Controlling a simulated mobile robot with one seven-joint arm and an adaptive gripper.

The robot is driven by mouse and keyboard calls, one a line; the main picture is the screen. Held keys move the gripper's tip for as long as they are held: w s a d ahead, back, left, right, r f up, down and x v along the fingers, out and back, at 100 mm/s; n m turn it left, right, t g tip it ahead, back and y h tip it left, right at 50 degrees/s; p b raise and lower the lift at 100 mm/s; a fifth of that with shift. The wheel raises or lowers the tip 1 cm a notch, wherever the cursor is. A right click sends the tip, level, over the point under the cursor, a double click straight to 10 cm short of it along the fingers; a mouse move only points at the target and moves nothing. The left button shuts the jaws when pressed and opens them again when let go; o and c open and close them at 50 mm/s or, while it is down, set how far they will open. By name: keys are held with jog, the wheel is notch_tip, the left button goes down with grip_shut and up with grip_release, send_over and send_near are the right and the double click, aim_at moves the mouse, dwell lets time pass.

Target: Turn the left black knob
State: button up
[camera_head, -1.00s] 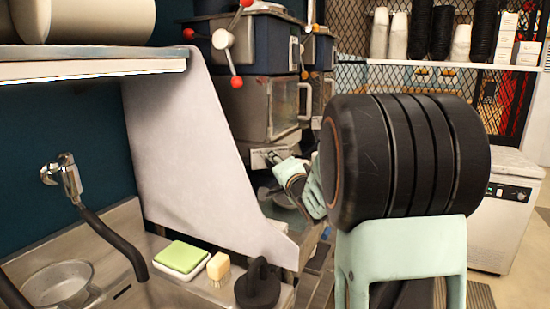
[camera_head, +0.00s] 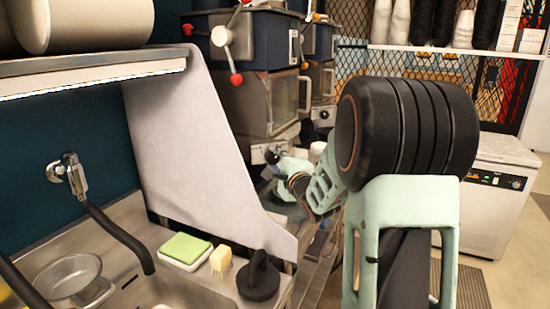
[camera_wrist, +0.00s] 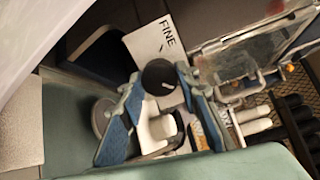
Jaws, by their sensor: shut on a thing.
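The left black knob (camera_wrist: 160,76) is round and dark, with a pale mark, beside a white plate (camera_wrist: 160,46) reading "FINE". In the wrist view my gripper (camera_wrist: 159,83) has one blue-green finger on each side of the knob, closed on it. In the head view my gripper (camera_head: 279,163) reaches the knob panel (camera_head: 259,154) low on the front of the left machine (camera_head: 255,105); the knob is hard to make out there. Another dark knob (camera_head: 323,115) shows on the machine behind to the right.
A slanted grey panel (camera_head: 195,150) stands left of my arm. In front of it are a steel sink counter, a green sponge (camera_head: 185,248), a small brush (camera_head: 221,261) and a black tamper-like object (camera_head: 259,278).

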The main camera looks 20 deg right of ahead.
jog(key=shift+r, duration=0.15)
jog(key=o, duration=1.1)
jog(key=shift+o, duration=0.2)
jog(key=s, duration=1.2)
jog(key=shift+r, duration=0.25)
